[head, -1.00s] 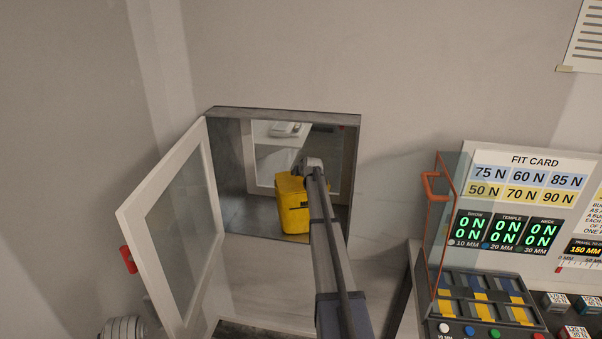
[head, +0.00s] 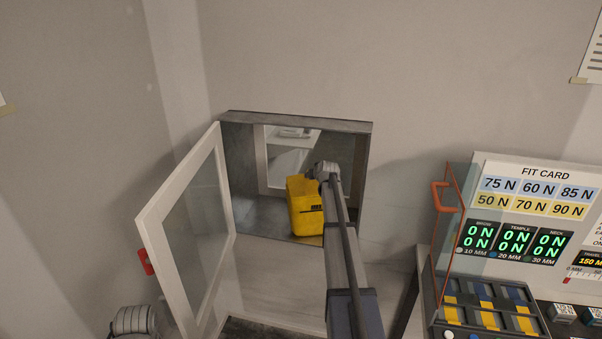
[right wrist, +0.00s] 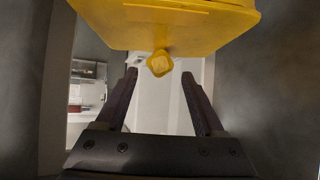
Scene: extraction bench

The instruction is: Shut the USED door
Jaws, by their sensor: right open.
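A white-framed glass door (head: 226,180) stands swung open to the left of a grey wall hatch (head: 240,190). A red handle (head: 146,262) is on its outer, free edge. No USED label is legible on it. My right arm reaches into the hatch. A yellow container (head: 306,210) stands inside at the gripper; it also fills the top of the right wrist view (right wrist: 165,25). My right gripper (right wrist: 159,75) is open, its fingers on either side of a small yellow knob (right wrist: 159,63) under the container, with nothing clamped.
A second glazed pane (head: 290,160) closes the hatch's far side. At right stand the fit card board (head: 530,190), an orange-edged clear panel with a handle (head: 446,195), and a rack of blue and yellow pieces (head: 485,305). The wall around the hatch is bare.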

